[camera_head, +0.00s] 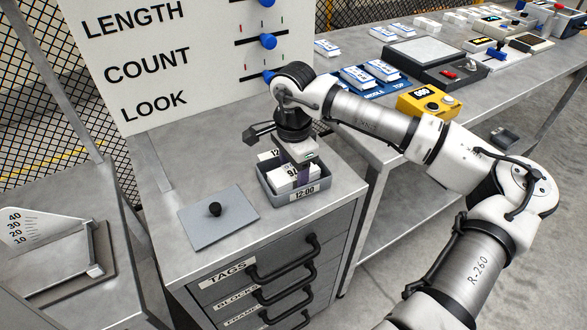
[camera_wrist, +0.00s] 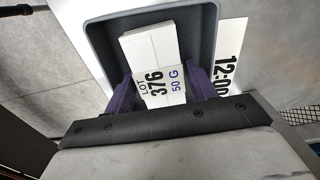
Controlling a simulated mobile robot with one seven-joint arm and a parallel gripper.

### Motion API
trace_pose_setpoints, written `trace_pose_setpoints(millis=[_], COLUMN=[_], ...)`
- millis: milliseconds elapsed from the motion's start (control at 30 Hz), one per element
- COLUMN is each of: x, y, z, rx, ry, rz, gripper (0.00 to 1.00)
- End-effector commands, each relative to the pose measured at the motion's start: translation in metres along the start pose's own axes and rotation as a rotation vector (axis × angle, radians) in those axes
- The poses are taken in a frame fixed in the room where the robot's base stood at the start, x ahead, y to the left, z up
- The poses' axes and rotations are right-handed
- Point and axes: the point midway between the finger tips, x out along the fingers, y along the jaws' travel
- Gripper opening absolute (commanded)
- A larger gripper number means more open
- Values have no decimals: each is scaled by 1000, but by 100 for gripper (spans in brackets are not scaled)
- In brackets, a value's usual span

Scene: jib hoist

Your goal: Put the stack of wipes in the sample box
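A grey open box (camera_head: 266,189) marked 12:00 stands on the metal cabinet top; I take it for the sample box. It also shows in the wrist view (camera_wrist: 97,40). I cannot tell which of these is the stack of wipes. My gripper (camera_head: 292,172) points down into the box. Its purple fingers (camera_wrist: 163,82) stand on both sides of the marked piece, very close to it. Whether they press on it is unclear.
A white board with sliders (camera_head: 170,60) stands behind. A yellow device (camera_head: 428,103) and blue-white packs (camera_head: 358,78) sit on the bench to the right. Drawers with black handles are below.

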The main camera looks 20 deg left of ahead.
Motion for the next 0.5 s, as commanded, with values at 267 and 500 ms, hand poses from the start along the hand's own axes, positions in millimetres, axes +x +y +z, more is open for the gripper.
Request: trace_pose_setpoints(millis=[267,500], x=[-4,-38], y=[0,-1], z=[0,-1], rx=[0,1], ry=[0,4], rz=[0,-3], gripper=[56,56])
